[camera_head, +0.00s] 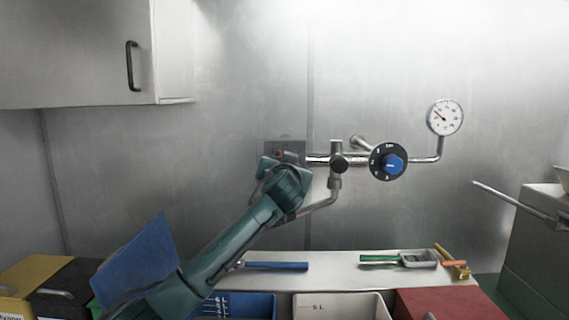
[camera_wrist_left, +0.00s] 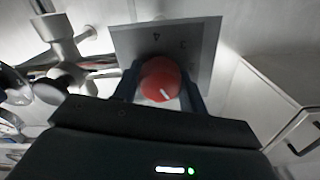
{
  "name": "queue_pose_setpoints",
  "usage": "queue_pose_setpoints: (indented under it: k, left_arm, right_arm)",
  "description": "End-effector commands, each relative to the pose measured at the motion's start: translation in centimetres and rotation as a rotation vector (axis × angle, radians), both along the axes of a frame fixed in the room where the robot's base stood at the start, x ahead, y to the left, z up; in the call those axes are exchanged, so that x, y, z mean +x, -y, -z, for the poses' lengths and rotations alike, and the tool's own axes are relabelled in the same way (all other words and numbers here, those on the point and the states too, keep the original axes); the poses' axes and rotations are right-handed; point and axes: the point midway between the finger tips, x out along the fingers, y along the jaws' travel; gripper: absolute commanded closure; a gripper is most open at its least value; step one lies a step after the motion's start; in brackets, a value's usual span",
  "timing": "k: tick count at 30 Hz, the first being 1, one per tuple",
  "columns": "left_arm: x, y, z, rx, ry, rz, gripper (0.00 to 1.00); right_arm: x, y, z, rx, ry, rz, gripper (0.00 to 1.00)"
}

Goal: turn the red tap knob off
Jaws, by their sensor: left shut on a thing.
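The red tap knob (camera_wrist_left: 160,80) is round with a white pointer mark and sits in front of a grey plate (camera_wrist_left: 205,40) with numbers on it. In the left wrist view my left gripper (camera_wrist_left: 160,92) has one finger on each side of the knob and is shut on it. My right gripper is not in view.
Right of the knob, a pipe carries a black-handled valve (camera_head: 339,163), a blue knob on a black dial (camera_head: 392,164) and a gauge (camera_head: 445,117). A shelf (camera_head: 340,272) below holds a blue-handled tool (camera_head: 276,266) and a green-handled scoop (camera_head: 381,259). A cabinet (camera_head: 75,50) hangs upper left.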

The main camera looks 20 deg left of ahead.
Motion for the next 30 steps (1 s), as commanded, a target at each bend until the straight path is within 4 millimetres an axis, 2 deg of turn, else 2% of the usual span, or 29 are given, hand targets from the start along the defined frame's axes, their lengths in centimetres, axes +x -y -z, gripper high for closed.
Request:
queue_pose_setpoints:
  k: [1, 9, 15, 30]
  left_arm:
    - [-0.02, 0.13, -0.52, 0.040, -0.007, 0.003, 0.81]
    - [-0.03, 0.05, -0.47, 0.255, -0.069, 0.001, 0.81]
    - [-0.02, 0.03, -0.36, 0.368, -0.101, 0.000, 0.81]
    - [-0.02, -0.01, -0.21, 0.466, -0.129, -0.001, 0.81]
  right_arm:
    - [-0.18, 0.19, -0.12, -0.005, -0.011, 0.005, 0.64]
    - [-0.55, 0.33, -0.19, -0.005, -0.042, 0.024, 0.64]
    - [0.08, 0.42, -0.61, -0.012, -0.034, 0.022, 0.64]
    - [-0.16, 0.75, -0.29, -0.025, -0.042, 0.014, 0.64]
